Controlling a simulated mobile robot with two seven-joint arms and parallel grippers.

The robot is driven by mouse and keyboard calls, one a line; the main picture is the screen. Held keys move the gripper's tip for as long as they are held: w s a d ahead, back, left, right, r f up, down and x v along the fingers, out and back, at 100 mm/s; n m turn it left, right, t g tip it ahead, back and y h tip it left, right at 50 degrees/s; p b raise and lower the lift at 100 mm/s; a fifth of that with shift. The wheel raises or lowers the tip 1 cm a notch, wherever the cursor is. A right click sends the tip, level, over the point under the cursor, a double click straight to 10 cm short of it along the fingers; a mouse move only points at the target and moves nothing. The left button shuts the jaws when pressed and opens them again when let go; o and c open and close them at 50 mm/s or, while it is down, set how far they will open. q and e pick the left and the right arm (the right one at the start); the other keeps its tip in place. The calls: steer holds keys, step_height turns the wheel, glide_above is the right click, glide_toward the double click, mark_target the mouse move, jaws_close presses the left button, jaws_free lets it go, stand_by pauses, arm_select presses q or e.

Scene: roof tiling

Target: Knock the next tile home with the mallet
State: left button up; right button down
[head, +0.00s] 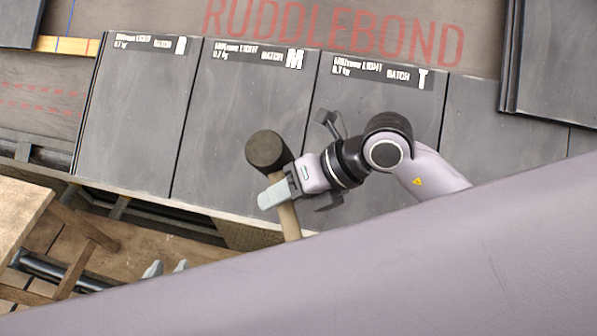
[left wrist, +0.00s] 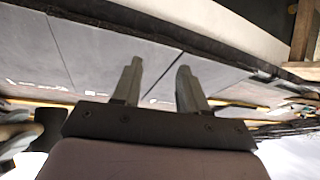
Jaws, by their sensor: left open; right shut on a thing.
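My right gripper (head: 275,195) is shut on the wooden handle of a mallet (head: 289,218). The mallet's round black head (head: 267,151) shows over the lower right part of the grey tile marked M (head: 240,115). I cannot tell whether it touches the tile. The tile marked T (head: 375,125) lies to the right, partly hidden by my right arm. Another labelled tile (head: 132,110) lies to the left. My left gripper (head: 166,269) is open and empty, its fingertips showing low in the head view; its two spread fingers also show in the left wrist view (left wrist: 160,88).
Dark underlay (head: 330,30) with red RUDDLEBOND lettering lies above the tile row. More tiles (head: 555,60) lie at the upper right. A wooden platform (head: 22,215) and scaffold tubes are at the lower left. My own arm link covers the lower right.

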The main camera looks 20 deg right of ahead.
steer(key=shift+s+a+f+b, duration=0.25)
steer(key=shift+a+f+b, duration=0.15)
steer(key=shift+f, duration=0.3)
steer(key=shift+f+b, duration=0.3)
steer(key=shift+f, duration=0.1)
steer(key=shift+w+f+b, duration=0.2)
steer(key=shift+f+b, duration=0.1)
steer(key=shift+b, duration=0.1)
arm_select(q)
steer(key=shift+w+d+f+t+h+b, duration=0.15)
steer(key=shift+w+d+h+b, duration=0.2)
steer(key=shift+d+b, duration=0.5)
steer(key=shift+w+d+r+t+h+b, duration=0.1)
steer(key=shift+w+d+h+b, duration=0.25)
steer(key=shift+d+b, duration=0.5)
steer(key=shift+w+d+f+t+h+b, duration=0.15)
steer(key=shift+w+d+h+b, duration=0.2)
steer(key=shift+d+b, duration=0.5)
arm_select(e)
steer(key=shift+w+d+f, duration=0.3)
steer(key=shift+w+f, duration=0.15)
steer(key=shift+f, duration=0.35)
steer(key=shift+w+d+f, duration=0.25)
steer(key=shift+w+f, duration=0.15)
steer(key=shift+f, duration=0.35)
steer(key=shift+w+d+f, duration=0.3)
steer(key=shift+w+f, duration=0.15)
steer(key=shift+f, duration=0.35)
